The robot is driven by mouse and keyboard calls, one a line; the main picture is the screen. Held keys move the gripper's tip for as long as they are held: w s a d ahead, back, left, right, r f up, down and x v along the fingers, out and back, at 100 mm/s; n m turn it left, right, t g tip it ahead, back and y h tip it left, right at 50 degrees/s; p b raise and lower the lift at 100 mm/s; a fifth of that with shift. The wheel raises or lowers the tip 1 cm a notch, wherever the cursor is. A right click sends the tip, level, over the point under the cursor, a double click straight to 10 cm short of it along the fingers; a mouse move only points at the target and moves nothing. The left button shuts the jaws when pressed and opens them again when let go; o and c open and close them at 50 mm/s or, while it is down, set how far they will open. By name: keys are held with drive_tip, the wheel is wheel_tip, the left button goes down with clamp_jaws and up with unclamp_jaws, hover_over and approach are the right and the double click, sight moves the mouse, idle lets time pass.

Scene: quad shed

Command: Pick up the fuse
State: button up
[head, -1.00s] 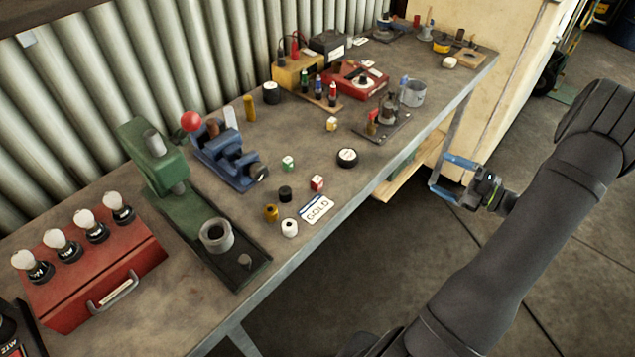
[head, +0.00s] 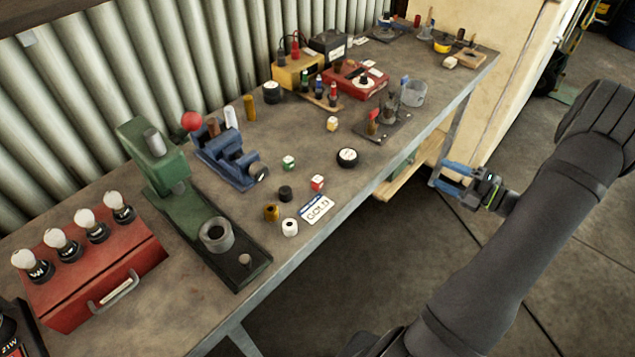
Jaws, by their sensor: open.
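I cannot tell for sure which object is the fuse; no part is readable as one by label. Small upright cylinders stand mid-bench: a brass-brown one (head: 271,213), a white one (head: 290,228) and a black one (head: 285,194), beside a card (head: 316,208) reading GOLD. A yellow-brown cylinder (head: 249,108) and a white one (head: 231,117) stand farther back by the blue vise. My gripper (head: 440,172), with blue fingers, is open with nothing visible between the fingers. It is beyond the bench's front edge, to the right of these parts.
The workbench (head: 345,205) carries a green press (head: 165,175), a blue vise (head: 228,160), a red box (head: 90,262) with bulbs, a red meter (head: 352,80) and a grey cup (head: 413,92). A bench leg and lower shelf (head: 410,175) are close behind my gripper. The front middle bench has bare patches.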

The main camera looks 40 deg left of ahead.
drive_tip(key=shift+c, duration=0.8)
